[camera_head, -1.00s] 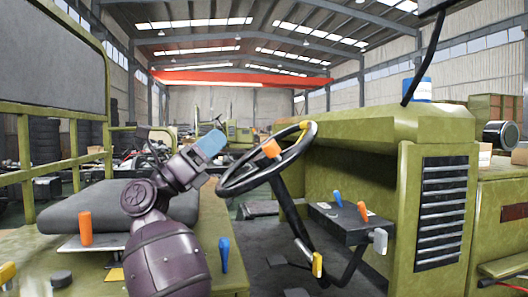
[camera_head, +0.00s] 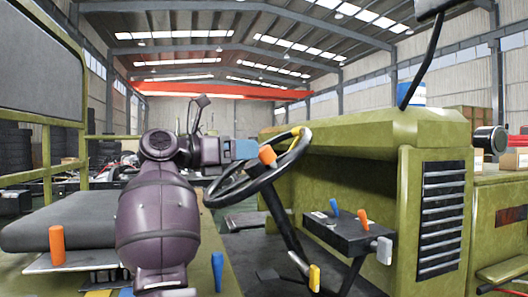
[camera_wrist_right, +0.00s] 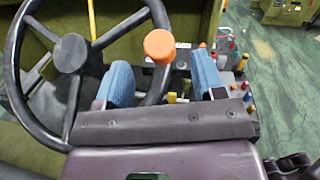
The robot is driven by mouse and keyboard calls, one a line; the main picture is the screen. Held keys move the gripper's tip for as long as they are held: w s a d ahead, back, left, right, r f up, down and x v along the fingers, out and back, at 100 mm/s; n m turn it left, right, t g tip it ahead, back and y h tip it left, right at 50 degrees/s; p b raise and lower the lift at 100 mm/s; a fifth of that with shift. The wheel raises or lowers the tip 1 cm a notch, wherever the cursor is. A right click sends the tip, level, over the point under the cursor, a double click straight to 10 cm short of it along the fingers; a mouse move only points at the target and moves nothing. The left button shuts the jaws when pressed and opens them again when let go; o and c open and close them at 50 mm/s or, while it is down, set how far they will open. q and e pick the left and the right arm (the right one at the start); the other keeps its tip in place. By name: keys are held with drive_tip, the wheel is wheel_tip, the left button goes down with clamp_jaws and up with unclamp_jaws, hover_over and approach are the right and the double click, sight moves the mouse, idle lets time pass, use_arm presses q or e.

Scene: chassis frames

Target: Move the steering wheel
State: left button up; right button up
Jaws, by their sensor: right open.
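The black steering wheel (camera_head: 228,187) stands tilted on its column in front of the green chassis. An orange knob (camera_head: 267,155) sits on its rim, and a yellow piece shows at the rim's far side. My right gripper (camera_head: 242,150) is at the wheel's upper left, beside the orange knob. In the right wrist view its two blue fingers (camera_wrist_right: 160,82) are apart, with the orange knob (camera_wrist_right: 160,45) and part of the wheel rim (camera_wrist_right: 162,20) showing between and just beyond them. Contact cannot be told. My left gripper does not show.
A black lever box (camera_head: 345,232) with blue, orange and white levers stands right of the column. A black seat (camera_head: 75,222) is at the left, with an orange lever (camera_head: 57,245) beside it. The green hood (camera_head: 350,130) and louvred panel (camera_head: 440,215) fill the right.

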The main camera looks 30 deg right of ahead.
sight(264, 147)
drive_tip(key=shift+s+d, duration=0.2)
drive_tip(key=shift+d, duration=2.55)
clamp_jaws()
